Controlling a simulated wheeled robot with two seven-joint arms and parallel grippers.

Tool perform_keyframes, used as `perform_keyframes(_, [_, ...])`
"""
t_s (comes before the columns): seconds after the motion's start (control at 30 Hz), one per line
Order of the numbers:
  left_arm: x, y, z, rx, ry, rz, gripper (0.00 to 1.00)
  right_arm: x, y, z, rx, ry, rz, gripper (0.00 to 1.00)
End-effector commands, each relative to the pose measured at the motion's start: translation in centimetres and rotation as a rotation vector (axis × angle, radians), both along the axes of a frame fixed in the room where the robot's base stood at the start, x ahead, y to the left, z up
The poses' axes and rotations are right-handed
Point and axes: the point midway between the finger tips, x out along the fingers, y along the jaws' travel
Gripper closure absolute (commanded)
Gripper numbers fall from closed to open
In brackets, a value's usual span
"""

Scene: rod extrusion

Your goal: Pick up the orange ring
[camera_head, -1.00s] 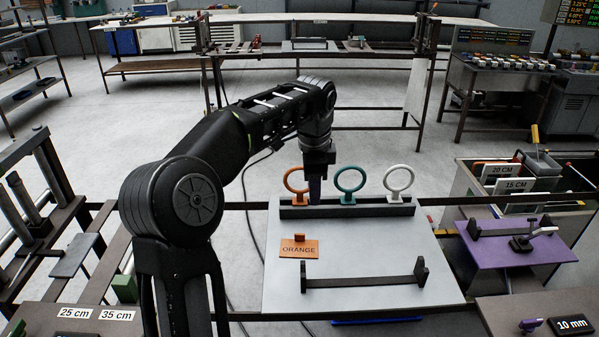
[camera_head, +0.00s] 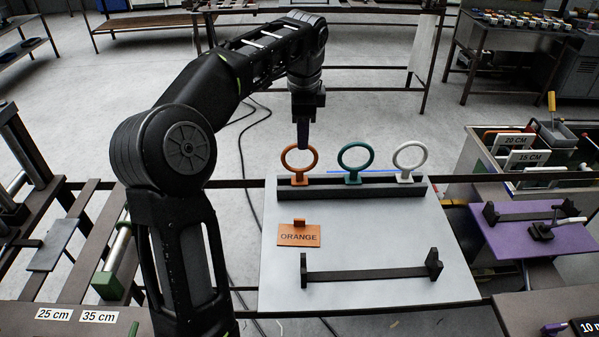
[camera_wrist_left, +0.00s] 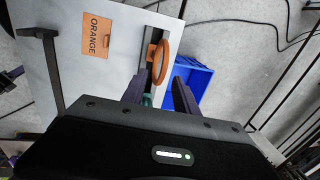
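The orange ring (camera_head: 283,161) stands upright on a small base at the left end of a dark rail (camera_head: 325,193). Beside it on the rail stand a teal ring (camera_head: 340,160) and a white ring (camera_head: 396,160). My left gripper (camera_head: 303,146) points down at the top of the orange ring. In the left wrist view the gripper (camera_wrist_left: 159,78) is open, its two fingers apart. The orange ring (camera_wrist_left: 166,52) shows between and just beyond the fingertips. I cannot tell whether they touch it. My right gripper is not in view.
A light board (camera_head: 375,235) carries the rail, an orange sign reading ORANGE (camera_head: 299,235) and a black bar with end posts (camera_head: 370,273). A purple plate (camera_head: 530,238) lies to the right. A blue crate (camera_wrist_left: 195,82) is below, beyond the rail, in the left wrist view.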

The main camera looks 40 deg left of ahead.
Motion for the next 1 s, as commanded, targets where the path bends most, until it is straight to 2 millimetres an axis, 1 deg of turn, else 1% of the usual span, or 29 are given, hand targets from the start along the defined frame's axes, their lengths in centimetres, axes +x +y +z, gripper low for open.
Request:
perform_keyframes(0.03, [0.0, 0.1, -0.6, 0.0, 0.0, 0.001, 0.64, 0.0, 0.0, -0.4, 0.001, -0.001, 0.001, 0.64])
perform_keyframes(0.33, [0.1, 0.1, -0.6, 0.0, -0.001, 0.001, 0.64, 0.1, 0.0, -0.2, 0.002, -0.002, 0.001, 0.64])
perform_keyframes(0.43, [0.2, 0.3, -1.0, 0.001, 0.001, 0.001, 0.64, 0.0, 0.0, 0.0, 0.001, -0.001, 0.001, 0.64])
perform_keyframes(0.53, [0.4, 0.6, -2.0, -0.001, 0.002, 0.001, 0.64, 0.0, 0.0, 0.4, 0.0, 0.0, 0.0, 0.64])
perform_keyframes(0.63, [0.6, 1.0, -3.4, -0.002, 0.004, 0.001, 0.64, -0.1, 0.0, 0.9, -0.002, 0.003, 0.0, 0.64])
perform_keyframes(0.7, [0.8, 1.1, -4.5, -0.001, 0.002, 0.0, 0.64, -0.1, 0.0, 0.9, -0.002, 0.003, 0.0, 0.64])
perform_keyframes(0.8, [0.9, 1.2, -5.4, 0.0, 0.0, 0.001, 0.64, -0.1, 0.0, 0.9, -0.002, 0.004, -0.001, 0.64])
perform_keyframes(1.0, [1.0, 1.2, -5.6, 0.0, -0.001, 0.001, 0.64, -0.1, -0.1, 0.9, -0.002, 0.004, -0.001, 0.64])
